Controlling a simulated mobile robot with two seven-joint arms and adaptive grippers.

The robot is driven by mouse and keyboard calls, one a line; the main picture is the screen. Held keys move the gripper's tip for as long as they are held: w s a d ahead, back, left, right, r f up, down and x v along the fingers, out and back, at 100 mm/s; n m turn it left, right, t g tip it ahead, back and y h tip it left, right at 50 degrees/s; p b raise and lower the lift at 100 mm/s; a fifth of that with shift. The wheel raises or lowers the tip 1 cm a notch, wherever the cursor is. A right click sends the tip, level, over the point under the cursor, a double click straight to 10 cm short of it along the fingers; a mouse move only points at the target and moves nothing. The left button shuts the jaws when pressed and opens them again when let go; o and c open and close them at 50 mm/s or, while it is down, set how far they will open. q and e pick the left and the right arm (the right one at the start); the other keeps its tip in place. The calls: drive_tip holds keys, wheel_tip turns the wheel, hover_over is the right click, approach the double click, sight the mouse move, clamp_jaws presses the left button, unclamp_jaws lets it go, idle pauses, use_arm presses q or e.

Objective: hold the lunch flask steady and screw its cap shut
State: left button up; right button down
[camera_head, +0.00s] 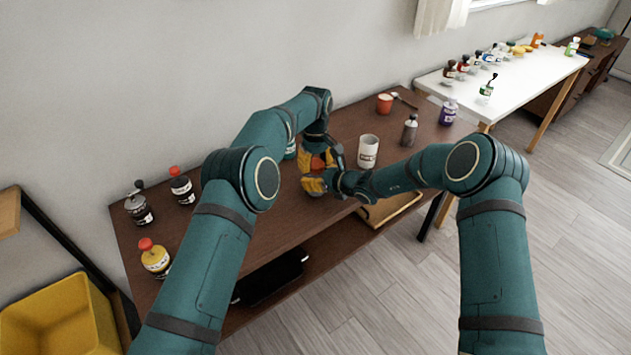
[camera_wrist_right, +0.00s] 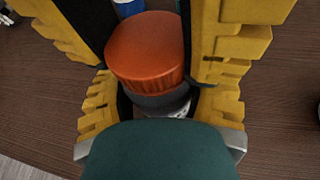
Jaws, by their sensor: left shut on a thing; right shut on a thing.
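The lunch flask's orange cap (camera_wrist_right: 147,50) sits upright on a dark grey collar (camera_wrist_right: 160,100) in the right wrist view. A little of the pale flask body (camera_wrist_right: 178,112) shows below it. In the head view the cap (camera_head: 318,163) shows between my grippers over the brown table. My left gripper (camera_head: 312,157) comes down from above with its fingers around the cap. My right gripper (camera_head: 314,184) reaches in from the right, lower down, with its yellow fingers shut around the flask body. Most of the body and its base are hidden.
Several bottles (camera_head: 180,187) stand at the left end. The table front edge is close.

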use_arm(q)
drive_tip(key=m, duration=0.3)
drive_tip(key=o, duration=1.2)
drive_tip(key=shift+o, duration=0.2)
drive_tip(key=shift+r, duration=2.25)
drive_tip(key=shift+o, duration=0.2)
